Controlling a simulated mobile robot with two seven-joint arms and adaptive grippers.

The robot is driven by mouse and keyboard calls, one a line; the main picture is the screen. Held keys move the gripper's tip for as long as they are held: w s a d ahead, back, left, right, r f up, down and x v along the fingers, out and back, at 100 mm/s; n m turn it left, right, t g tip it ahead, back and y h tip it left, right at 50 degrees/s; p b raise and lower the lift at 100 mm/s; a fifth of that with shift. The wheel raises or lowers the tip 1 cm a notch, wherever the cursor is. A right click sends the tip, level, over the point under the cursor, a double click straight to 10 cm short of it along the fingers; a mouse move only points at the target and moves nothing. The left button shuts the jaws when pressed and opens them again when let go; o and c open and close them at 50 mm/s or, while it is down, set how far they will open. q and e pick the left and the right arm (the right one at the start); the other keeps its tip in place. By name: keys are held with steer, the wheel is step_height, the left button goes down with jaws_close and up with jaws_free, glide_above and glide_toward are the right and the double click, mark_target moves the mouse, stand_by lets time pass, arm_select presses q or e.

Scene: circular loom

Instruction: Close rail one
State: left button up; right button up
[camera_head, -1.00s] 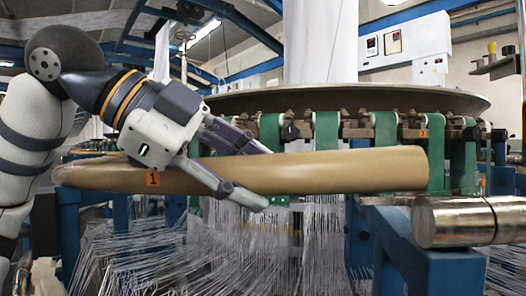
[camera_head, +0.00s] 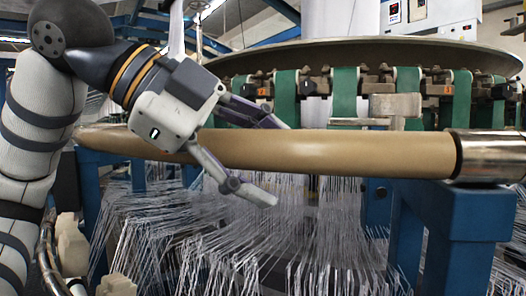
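The rail (camera_head: 350,152) is a thick tan tube running across the camera_head view. Its right end meets a shiny metal cylinder (camera_head: 490,155), with no clear gap between them. My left gripper (camera_head: 278,163) is at the rail's left half with its fingers spread. One finger lies along the rail's upper side and the other is below it in front, with the rail passing between them. I cannot tell whether the fingers touch it. The gripper's body hides part of the rail, and no number label shows on it now. My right gripper is not in view.
The loom's round metal rim (camera_head: 370,53) with green belts (camera_head: 345,93) stands behind the rail. Many white threads (camera_head: 240,225) hang below it. A blue frame (camera_head: 460,215) supports the cylinder at the right. White cabinets stand at the back.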

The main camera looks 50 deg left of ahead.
arm_select(q)
steer(key=shift+s+a+r, duration=0.15)
steer(key=shift+s+r, duration=0.05)
steer(key=shift+r, duration=0.05)
steer(key=v, duration=1.1)
steer(key=shift+s, duration=0.2)
steer(key=shift+r, duration=0.1)
